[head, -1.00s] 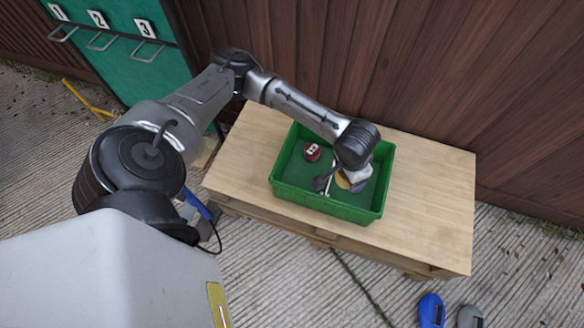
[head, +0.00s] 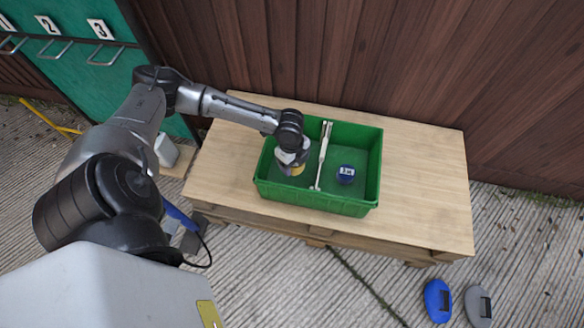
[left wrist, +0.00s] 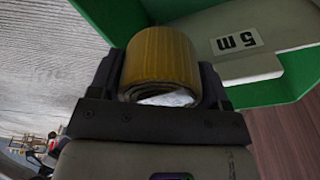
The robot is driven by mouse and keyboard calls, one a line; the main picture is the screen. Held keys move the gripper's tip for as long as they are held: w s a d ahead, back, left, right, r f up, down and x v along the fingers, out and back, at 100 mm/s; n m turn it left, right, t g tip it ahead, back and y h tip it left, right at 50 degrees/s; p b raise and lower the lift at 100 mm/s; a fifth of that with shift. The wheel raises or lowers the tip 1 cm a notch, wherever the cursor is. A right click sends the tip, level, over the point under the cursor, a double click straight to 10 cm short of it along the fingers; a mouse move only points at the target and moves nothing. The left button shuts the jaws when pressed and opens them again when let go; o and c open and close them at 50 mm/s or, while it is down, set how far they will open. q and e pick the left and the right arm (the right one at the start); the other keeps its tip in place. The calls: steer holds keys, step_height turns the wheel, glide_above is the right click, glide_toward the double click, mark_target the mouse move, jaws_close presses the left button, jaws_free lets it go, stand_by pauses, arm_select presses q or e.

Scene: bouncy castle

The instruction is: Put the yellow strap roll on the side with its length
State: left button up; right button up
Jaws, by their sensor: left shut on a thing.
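The yellow strap roll (left wrist: 162,55) is between the two fingers of my left gripper (left wrist: 160,82), which is shut on it. In the head view my left gripper (head: 292,160) is over the left compartment of the green crate (head: 318,201), with a bit of yellow showing below it. A white divider (head: 323,157) splits the crate. A blue roll (head: 345,173) with a white label lies in the right compartment. My right gripper is not in view.
The crate stands on a wooden tabletop (head: 420,190) with bare board around it. A brown plank wall (head: 400,60) rises behind. A green board (head: 70,65) with numbered handles stands at the left. Blue and grey oval objects (head: 438,300) lie on the ground.

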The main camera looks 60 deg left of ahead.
arm_select(q)
steer(key=shift+w+a+f+m, duration=0.1)
steer(key=shift+w+m, duration=0.25)
steer(key=shift+m, duration=0.65)
steer(key=b, duration=0.6)
glide_above(296, 184)
steer(key=d, duration=0.1)
steer(key=f, duration=0.8)
steer(key=s+f, duration=0.1)
steer(key=f, duration=0.3)
steer(key=shift+d+f, duration=0.1)
steer(key=shift+f, duration=0.15)
steer(key=shift+w+f+b, duration=0.1)
steer(key=shift+f+b, duration=1.25)
steer(key=shift+f, duration=1.35)
steer(key=shift+f, duration=0.15)
steer(key=o, duration=1)
